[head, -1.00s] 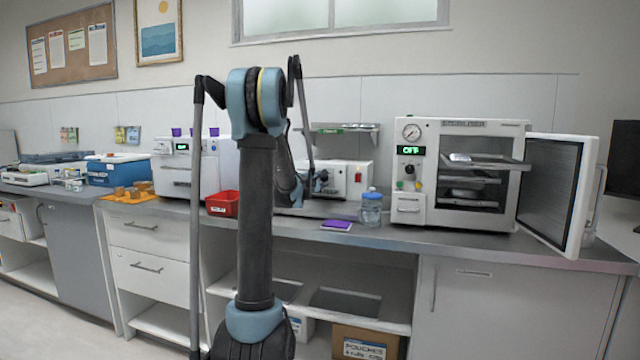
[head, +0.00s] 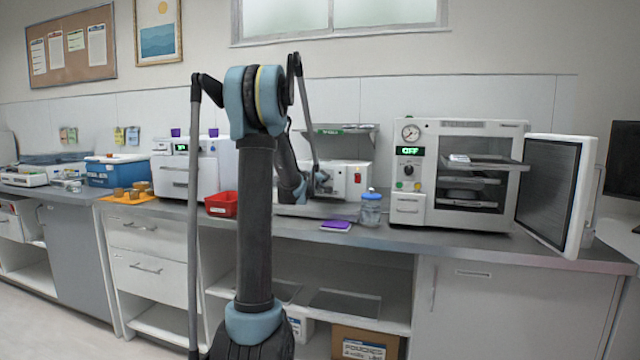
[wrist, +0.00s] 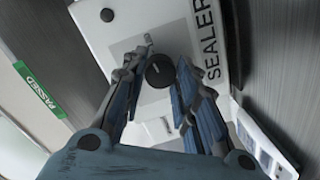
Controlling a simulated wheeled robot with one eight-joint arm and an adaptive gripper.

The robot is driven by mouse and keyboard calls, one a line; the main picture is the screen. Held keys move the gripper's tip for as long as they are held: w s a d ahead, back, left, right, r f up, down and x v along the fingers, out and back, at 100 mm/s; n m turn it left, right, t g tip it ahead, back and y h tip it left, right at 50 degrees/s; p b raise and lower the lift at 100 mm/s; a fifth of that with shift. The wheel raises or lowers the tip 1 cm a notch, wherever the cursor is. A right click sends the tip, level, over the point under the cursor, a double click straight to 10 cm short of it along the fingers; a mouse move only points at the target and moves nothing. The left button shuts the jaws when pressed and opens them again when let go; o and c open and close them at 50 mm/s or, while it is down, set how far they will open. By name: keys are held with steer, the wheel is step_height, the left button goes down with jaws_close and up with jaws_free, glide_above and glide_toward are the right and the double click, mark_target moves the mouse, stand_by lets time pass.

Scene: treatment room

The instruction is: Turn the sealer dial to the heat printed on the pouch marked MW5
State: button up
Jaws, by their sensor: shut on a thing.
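The sealer (head: 345,172) is a white box on the counter behind my arm, with a red switch on its front. In the wrist view its white face (wrist: 120,22) carries the word SEALER. The dark round dial (wrist: 159,71) with a pale pointer mark sits between my fingers. My gripper (wrist: 164,66) is shut on the dial, one finger on each side; it also shows at the sealer's front in the head view (head: 319,182). I cannot read the dial's scale. No pouch marked MW5 can be made out.
A steriliser (head: 462,128) with its door (head: 552,190) swung open stands to the right. A blue-lidded jar (head: 371,212) and a purple pad (head: 336,225) are near the sealer. A red bin (head: 221,205) stands left of it; a shelf (head: 345,129) hangs above.

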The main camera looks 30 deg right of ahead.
steer(key=shift+s+f+m, duration=0.1)
steer(key=shift+m, duration=1)
steer(key=o, duration=1.1)
steer(key=shift+a, duration=0.1)
steer(key=v, duration=1.1)
steer(key=shift+s+a, duration=0.25)
steer(key=shift+s, duration=0.05)
